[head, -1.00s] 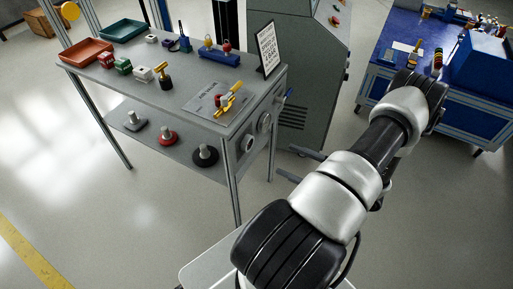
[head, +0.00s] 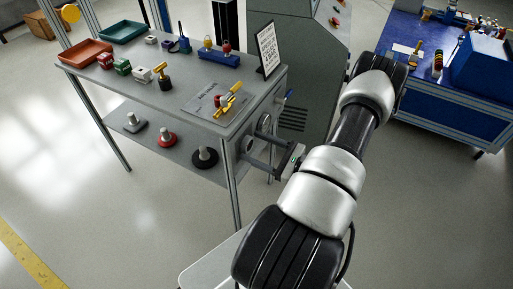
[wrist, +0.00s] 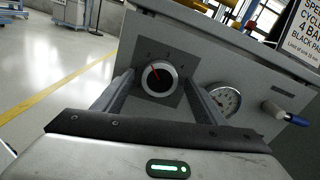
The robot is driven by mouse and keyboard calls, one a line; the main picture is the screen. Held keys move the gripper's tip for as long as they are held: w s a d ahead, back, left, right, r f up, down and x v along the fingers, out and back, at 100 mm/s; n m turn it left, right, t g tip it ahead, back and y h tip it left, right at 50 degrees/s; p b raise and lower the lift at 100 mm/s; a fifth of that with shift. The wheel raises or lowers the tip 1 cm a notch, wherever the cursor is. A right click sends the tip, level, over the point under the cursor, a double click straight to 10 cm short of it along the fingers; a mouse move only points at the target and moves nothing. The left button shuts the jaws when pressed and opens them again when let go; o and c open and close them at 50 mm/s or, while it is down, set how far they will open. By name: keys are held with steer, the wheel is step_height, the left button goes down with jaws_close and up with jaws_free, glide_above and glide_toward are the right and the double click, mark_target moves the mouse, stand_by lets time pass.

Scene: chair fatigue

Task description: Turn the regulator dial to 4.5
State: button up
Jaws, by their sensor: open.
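The regulator dial (wrist: 158,78) is a round black knob with a pale rim and a red pointer. It sits on a dark square plate on the grey bench's side panel, and the pointer tilts up and left. My gripper (wrist: 158,84) is open, with one finger on each side of the dial. I cannot tell whether the fingers touch it. In the head view my gripper (head: 250,146) reaches the bench's side from the right.
A round pressure gauge (wrist: 225,99) and a blue-handled valve (wrist: 287,115) are on the same panel, right of the dial. The bench top (head: 187,92) holds trays, small blocks, yellow fittings and a sign (head: 268,47). A blue table (head: 440,105) stands at the right.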

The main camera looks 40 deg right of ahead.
steer(key=c, duration=1)
steer(key=shift+c, duration=0.2)
steer(key=shift+m, duration=0.4)
steer(key=m, duration=0.3)
steer(key=shift+m+p, duration=0.35)
steer(key=shift+m, duration=0.05)
steer(key=m, duration=0.4)
steer(key=shift+d+m+p, duration=0.1)
steer(key=shift+m+p, duration=0.2)
steer(key=m+p, duration=0.1)
steer(key=m, duration=1.2)
steer(key=shift+f, duration=0.15)
steer(key=shift+p, duration=0.3)
